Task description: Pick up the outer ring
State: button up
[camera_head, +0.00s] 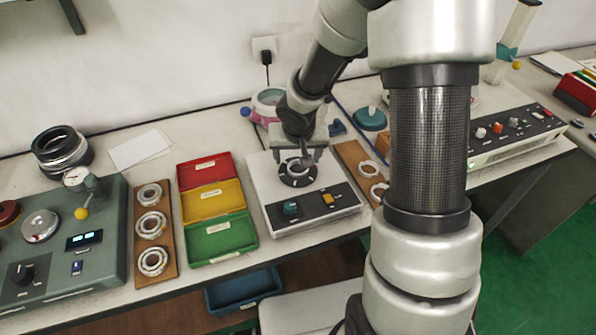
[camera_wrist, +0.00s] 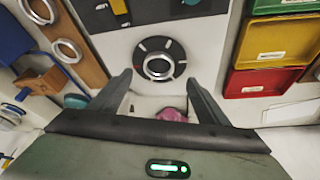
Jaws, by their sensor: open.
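I cannot tell which ring the task calls the outer ring. A pale ring (camera_wrist: 158,67) lies on a dark round plate with pale marks, on top of a white device (camera_head: 262,186). In the wrist view it sits just beyond my fingertips, roughly centred between them. In the head view my gripper (camera_head: 298,162) is over this plate and partly hides it. My gripper is open, and nothing shows between its fingers. Two more pale rings lie on a wooden board right of the device, one farther (camera_head: 370,167) and one nearer (camera_head: 380,191); they also show in the wrist view (camera_wrist: 67,50).
Several bearings (camera_head: 151,225) lie on a wooden board at left. Red, yellow and green trays (camera_head: 221,236) stand between it and the device. A green instrument (camera_head: 100,270) is at far left. A control box (camera_head: 515,133) is at right.

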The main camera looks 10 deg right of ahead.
jog(key=x, duration=0.1)
jog(key=b+x, duration=0.1)
jog(key=x, duration=0.2)
jog(key=shift+s+f, duration=0.2)
jog(key=shift+f, duration=0.1)
jog(key=shift+w+d+f, duration=0.1)
jog(key=shift+w+f, duration=0.15)
jog(key=shift+f, duration=0.15)
jog(key=c, duration=1.3)
notch_tip(320, 180, up, 10)
jog(key=p, duration=0.4)
notch_tip(320, 180, up, 5)
jog(key=p, duration=0.4)
send_over(298, 169)
jog(key=s, duration=0.1)
jog(key=shift+s+r, duration=0.1)
jog(key=shift+s, duration=0.1)
